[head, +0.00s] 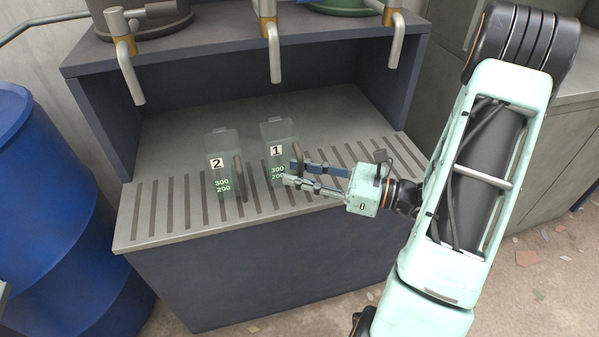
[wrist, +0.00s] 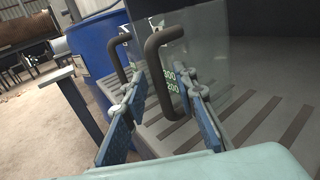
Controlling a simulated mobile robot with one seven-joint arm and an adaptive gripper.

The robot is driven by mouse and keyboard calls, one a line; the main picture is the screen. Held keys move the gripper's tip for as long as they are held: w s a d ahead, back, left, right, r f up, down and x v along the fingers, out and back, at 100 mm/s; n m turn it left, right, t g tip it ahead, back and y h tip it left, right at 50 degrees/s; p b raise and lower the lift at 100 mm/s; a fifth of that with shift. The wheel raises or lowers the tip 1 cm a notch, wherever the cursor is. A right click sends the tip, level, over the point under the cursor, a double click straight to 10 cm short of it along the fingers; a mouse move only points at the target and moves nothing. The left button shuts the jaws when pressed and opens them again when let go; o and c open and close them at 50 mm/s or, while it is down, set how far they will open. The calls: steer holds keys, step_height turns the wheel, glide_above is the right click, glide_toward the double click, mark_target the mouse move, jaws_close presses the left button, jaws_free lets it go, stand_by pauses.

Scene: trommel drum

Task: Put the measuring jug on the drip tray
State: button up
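A clear measuring jug marked 1 (head: 279,140) stands upright on the slotted drip tray (head: 150,228). A second clear jug, marked 2 (head: 222,150), stands upright to its left on the same tray. Both have green 300 and 200 marks and dark handles on the right. My gripper (head: 289,174) is at the right side of jug 1, low by its handle. In the wrist view, jug 1's dark handle (wrist: 153,55) stands between my two open fingers, with gaps visible. Jug 2's handle (wrist: 118,60) is beyond. Whether a fingertip touches jug 1 I cannot tell.
Three metal taps hang over the tray, the middle one (head: 273,50) above jug 1. Dark cabinet walls flank the recess. A blue barrel (head: 50,215) stands left. The tray's left end and the plain shelf (head: 330,125) behind are clear.

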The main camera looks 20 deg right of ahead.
steer(key=shift+r, duration=0.25)
steer(key=p+v, duration=0.3)
steer(key=v, duration=0.9)
steer(key=shift+a+f, duration=0.1)
